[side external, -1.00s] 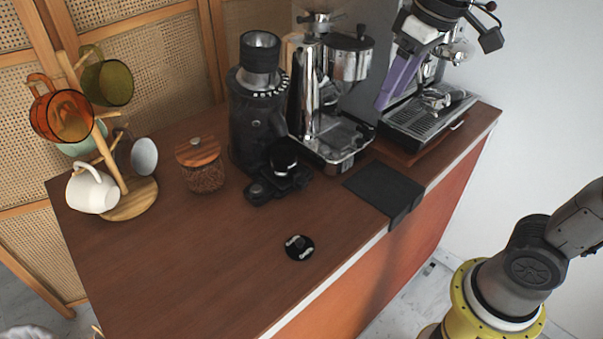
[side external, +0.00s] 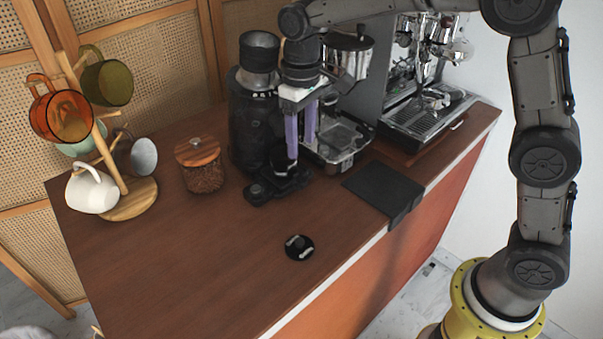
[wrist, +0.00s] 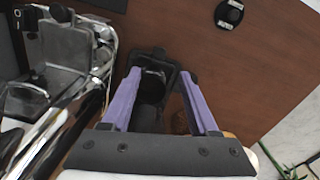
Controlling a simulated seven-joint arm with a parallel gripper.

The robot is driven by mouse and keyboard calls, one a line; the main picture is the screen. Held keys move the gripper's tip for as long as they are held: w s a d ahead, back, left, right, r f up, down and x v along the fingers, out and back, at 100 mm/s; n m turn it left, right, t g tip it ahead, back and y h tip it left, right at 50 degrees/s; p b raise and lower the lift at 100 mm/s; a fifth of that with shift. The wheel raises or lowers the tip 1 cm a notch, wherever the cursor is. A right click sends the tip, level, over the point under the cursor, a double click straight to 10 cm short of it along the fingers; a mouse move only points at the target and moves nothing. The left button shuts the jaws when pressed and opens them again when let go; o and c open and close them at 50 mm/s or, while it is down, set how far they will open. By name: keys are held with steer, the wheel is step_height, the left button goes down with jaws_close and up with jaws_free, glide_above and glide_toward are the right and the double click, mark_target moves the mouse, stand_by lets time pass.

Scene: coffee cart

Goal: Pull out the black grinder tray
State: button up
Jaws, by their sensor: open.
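The black grinder tray (side external: 262,191) sticks out at the foot of the tall black coffee grinder (side external: 252,125) on the brown counter. My gripper (side external: 301,150) points down in front of the grinder, with its two purple fingers apart above the tray area. In the wrist view the tray (wrist: 153,62) shows between and beyond the open fingertips (wrist: 160,75). Nothing is visibly held. Part of the grinder and the tray's inner end are hidden by my gripper, and I cannot tell if a finger touches the tray.
The espresso machine parts (side external: 340,138) stand close on the right of the grinder. A lidded jar (side external: 202,172) and a mug tree (side external: 127,200) are on the left. A black mat (side external: 378,190) lies right; a round black piece (side external: 299,247) lies in front. The front counter is mostly clear.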

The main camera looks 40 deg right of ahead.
mark_target(302, 179)
step_height(302, 179, down, 10)
steer(key=shift+r, duration=0.15)
stand_by(0.3)
jaws_close()
stand_by(1.3)
